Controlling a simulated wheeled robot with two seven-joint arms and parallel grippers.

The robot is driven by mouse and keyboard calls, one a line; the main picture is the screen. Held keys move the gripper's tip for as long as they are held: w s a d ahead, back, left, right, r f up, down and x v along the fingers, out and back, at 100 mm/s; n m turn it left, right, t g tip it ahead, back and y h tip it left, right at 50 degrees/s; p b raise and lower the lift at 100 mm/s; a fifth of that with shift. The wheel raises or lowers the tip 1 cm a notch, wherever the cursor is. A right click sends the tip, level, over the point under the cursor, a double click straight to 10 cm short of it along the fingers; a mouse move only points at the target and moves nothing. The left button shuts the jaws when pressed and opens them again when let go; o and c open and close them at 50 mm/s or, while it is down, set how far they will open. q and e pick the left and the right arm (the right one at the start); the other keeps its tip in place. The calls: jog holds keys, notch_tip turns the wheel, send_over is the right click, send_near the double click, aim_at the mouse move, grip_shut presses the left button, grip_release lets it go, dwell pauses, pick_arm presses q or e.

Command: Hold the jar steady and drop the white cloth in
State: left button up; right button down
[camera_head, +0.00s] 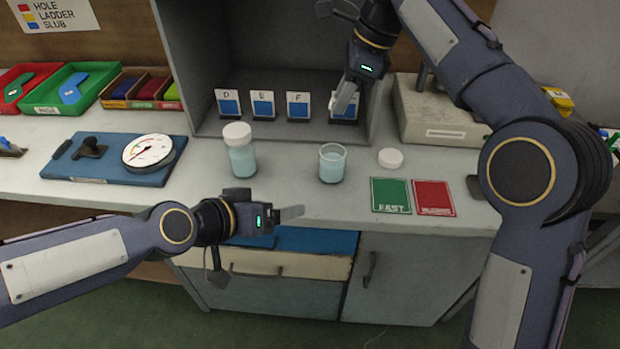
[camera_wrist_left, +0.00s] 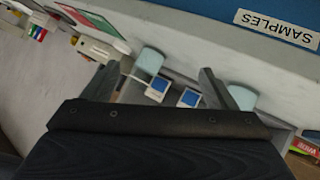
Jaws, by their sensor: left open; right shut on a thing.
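An open glass jar (camera_head: 332,164) with pale blue liquid stands upright on the counter. Its likely white lid (camera_head: 390,158) lies to its right. My left gripper (camera_head: 292,213) is open, in front of and left of the jar, apart from it. The left wrist view shows the jar (camera_wrist_left: 149,62) beyond the gap between the open fingers (camera_wrist_left: 158,84). My right gripper (camera_head: 345,100) points down in front of the rightmost sample card, behind the jar. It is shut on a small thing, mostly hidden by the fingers. I cannot make out the white cloth.
A capped jar (camera_head: 241,152) stands left of the open jar. Sample cards (camera_head: 263,104) line the grey booth (camera_head: 210,70). A dial gauge (camera_head: 148,151) sits on a blue board further left. Green (camera_head: 390,195) and red (camera_head: 433,198) cards lie at the right. Counter between the jars is clear.

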aim_at(327, 167)
pick_arm(q)
jog(key=w+d+t, duration=0.1)
jog(key=d, duration=0.1)
jog(key=w+d+m+t+y, duration=0.1)
jog(key=w, duration=0.1)
jog(key=w+d+m, duration=0.1)
jog(key=w+d, duration=0.1)
jog(key=shift+d+r+t, duration=0.25)
jog(key=shift+d+t, duration=0.05)
jog(key=shift+t, duration=0.1)
jog(key=shift+w+d+r+m+t+y, duration=0.3)
jog(key=shift+w+d+t, duration=0.05)
jog(key=shift+w+t, duration=0.05)
jog(key=shift+w+d+f, duration=0.15)
jog(key=shift+w, duration=0.45)
jog(key=x, duration=1)
jog(key=shift+w+d+f, duration=0.15)
jog(key=shift+w, duration=0.15)
jog(key=c, duration=1.2)
jog(key=shift+o, duration=0.2)
pick_arm(e)
notch_tip(327, 167, down, 8)
